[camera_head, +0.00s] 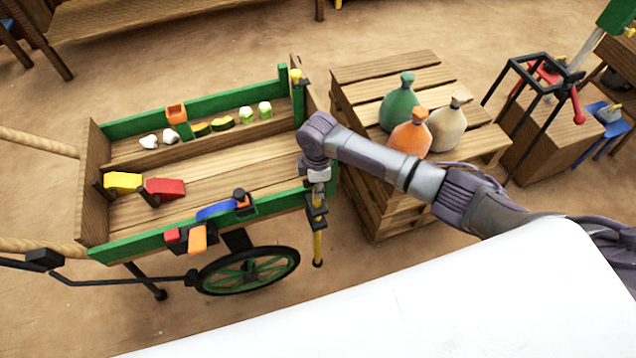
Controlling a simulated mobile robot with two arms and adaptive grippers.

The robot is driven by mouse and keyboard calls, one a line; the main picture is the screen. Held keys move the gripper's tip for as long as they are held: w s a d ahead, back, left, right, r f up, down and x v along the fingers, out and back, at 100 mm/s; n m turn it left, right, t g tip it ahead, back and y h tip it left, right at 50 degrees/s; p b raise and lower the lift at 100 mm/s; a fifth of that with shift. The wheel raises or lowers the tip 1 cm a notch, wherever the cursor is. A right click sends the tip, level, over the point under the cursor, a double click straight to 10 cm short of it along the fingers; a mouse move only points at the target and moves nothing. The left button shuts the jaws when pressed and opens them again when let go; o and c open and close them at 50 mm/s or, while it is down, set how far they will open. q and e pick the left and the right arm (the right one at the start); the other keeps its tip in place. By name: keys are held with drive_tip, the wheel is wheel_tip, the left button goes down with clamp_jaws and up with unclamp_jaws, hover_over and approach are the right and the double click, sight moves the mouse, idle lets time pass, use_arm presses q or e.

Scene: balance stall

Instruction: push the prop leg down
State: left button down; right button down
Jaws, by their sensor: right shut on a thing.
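The prop leg (318,243) is a thin yellow rod with a dark foot, at the near right corner of the wooden cart (130,247). It points down beside the cart's outer side. My right arm comes in from the right, and my right gripper (317,211) points down at that corner. It is shut on the upper part of the prop leg, and its fingers hide that part. I cannot tell whether the foot touches the ground.
The cart has a green-spoked wheel (248,272) and coloured blocks and levers along its sides. A slatted crate stack (385,70) with three tied sacks (408,138) stands close on the right, under my arm. A black frame (515,95) stands farther right. Sandy ground around the foot is clear.

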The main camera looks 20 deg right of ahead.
sight(318, 203)
wheel_tip(318, 203, down, 9)
drive_tip(key=b, duration=0.3)
drive_tip(key=shift+s, duration=0.1)
drive_tip(key=shift+s+r, duration=0.1)
drive_tip(key=c, duration=0.9)
unclamp_jaws()
wheel_tip(318, 203, up, 12)
drive_tip(key=shift+f, duration=0.1)
